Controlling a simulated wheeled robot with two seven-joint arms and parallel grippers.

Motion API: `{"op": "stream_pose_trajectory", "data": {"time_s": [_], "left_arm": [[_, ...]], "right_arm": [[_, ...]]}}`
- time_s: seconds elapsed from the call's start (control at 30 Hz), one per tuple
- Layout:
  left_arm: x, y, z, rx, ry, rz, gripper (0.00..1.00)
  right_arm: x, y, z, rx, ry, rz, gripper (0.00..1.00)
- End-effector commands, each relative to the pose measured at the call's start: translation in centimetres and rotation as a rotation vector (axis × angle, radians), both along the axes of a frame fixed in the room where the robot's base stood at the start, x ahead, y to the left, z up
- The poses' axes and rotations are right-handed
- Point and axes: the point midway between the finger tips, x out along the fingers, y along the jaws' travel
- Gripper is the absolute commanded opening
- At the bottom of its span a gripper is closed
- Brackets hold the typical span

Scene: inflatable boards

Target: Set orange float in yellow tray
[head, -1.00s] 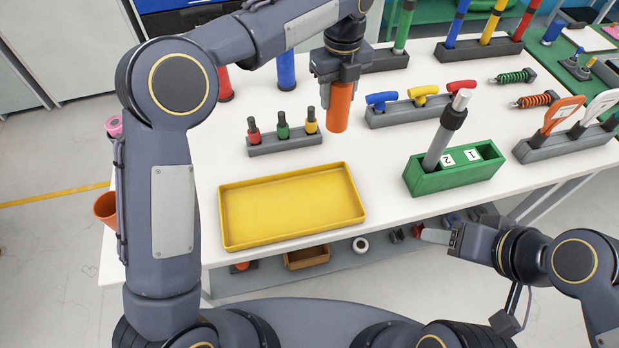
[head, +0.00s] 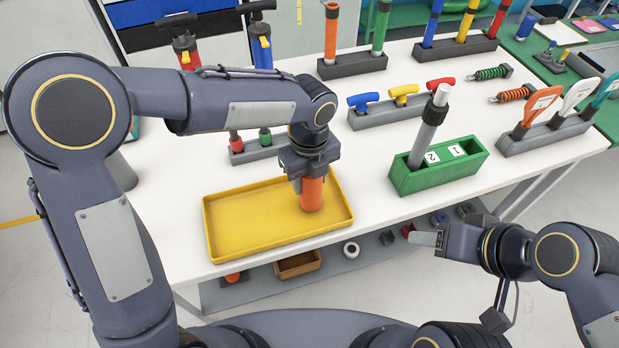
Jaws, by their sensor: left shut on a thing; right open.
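The orange float (head: 312,196) is an upright orange cylinder. My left gripper (head: 309,177) is shut on its top, pointing down. The float's lower end is over the right part of the yellow tray (head: 240,218), inside the rim as seen from the head. I cannot tell whether it touches the tray floor. The tray is shallow, rectangular and otherwise empty, near the table's front edge. My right gripper (head: 428,238) is open and empty, in front of the table edge at the lower right, away from the tray.
A green box (head: 440,170) with a leaning grey rod stands right of the tray. Behind the tray is a grey rack (head: 255,150) with small coloured handles, partly hidden by my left arm. Another rack (head: 352,66) holds orange and green tubes. White tabletop (head: 370,215) is clear right of the tray.

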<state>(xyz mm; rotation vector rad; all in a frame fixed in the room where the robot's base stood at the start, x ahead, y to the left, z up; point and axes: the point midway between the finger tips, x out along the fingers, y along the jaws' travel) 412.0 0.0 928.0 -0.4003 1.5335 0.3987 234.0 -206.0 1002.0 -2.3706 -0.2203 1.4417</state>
Motion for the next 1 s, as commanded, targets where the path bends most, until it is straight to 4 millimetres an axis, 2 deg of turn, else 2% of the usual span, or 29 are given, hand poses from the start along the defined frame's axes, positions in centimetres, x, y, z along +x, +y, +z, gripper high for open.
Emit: {"op": "stream_pose_trajectory", "data": {"time_s": [0.4, 0.43, 0.6, 0.87, 1.0], "left_arm": [[0.0, 0.0, -0.9, 0.000, 0.000, 0.001, 0.22], [0.0, 0.0, -0.9, 0.000, 0.000, 0.001, 0.45], [0.0, 0.0, -0.8, 0.000, 0.000, 0.001, 0.66], [0.0, 0.0, -0.7, 0.000, 0.000, 0.001, 0.66], [0.1, 0.0, 0.3, -0.001, -0.002, 0.001, 0.66]], "right_arm": [[0.0, 0.0, -0.2, 0.000, 0.000, 0.000, 0.53], [0.0, 0.0, -0.2, 0.000, 0.000, 0.000, 0.53], [0.0, 0.0, -0.2, 0.000, 0.000, 0.000, 0.53], [0.0, 0.0, -0.1, 0.000, 0.000, 0.000, 0.53], [0.0, 0.0, 0.0, 0.000, 0.000, 0.000, 0.53]]}}
